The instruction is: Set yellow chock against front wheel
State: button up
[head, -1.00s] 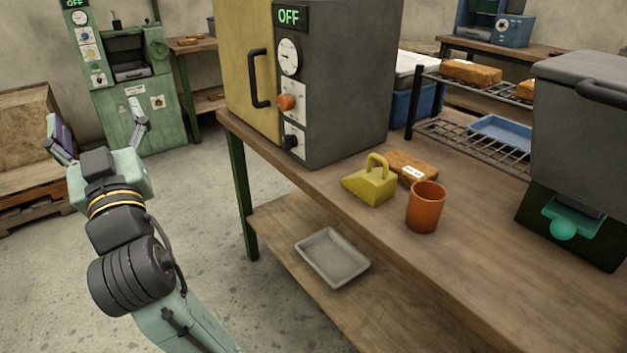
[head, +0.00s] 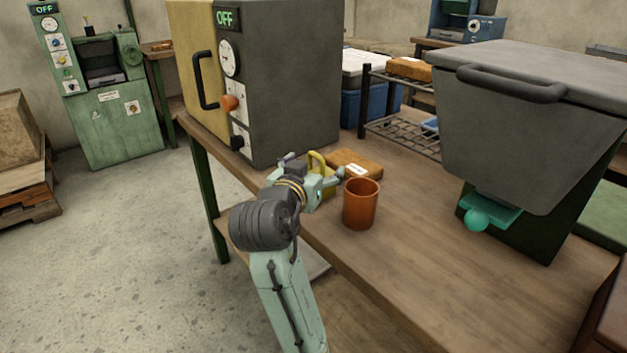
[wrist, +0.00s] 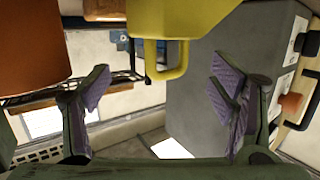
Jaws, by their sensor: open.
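The yellow chock (head: 317,160) stands on the wooden bench, largely hidden behind my gripper in the head view. Its loop handle shows above the gripper there. In the wrist view the chock (wrist: 185,18) is at the top, with its handle (wrist: 166,72) pointing down the picture. My gripper (wrist: 158,88) is open, its two purple-padded fingers well apart. The handle lies between the fingers in the picture, with clear gaps on both sides and no contact visible. I cannot tell how deep it sits between them. No wheel shows in either view.
An orange cup (head: 361,204) stands close right of the gripper and shows at left in the wrist view (wrist: 32,42). A brown block (head: 354,164) lies behind the chock. A grey oven (head: 285,90) stands at left, a grey bin (head: 530,130) at right.

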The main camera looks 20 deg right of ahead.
aim_at(310, 170)
jog(key=shift+p+x, duration=0.5)
jog(key=shift+x, duration=2.55)
jog(key=shift+f, duration=0.1)
jog(key=shift+c, duration=0.5)
grip_shut()
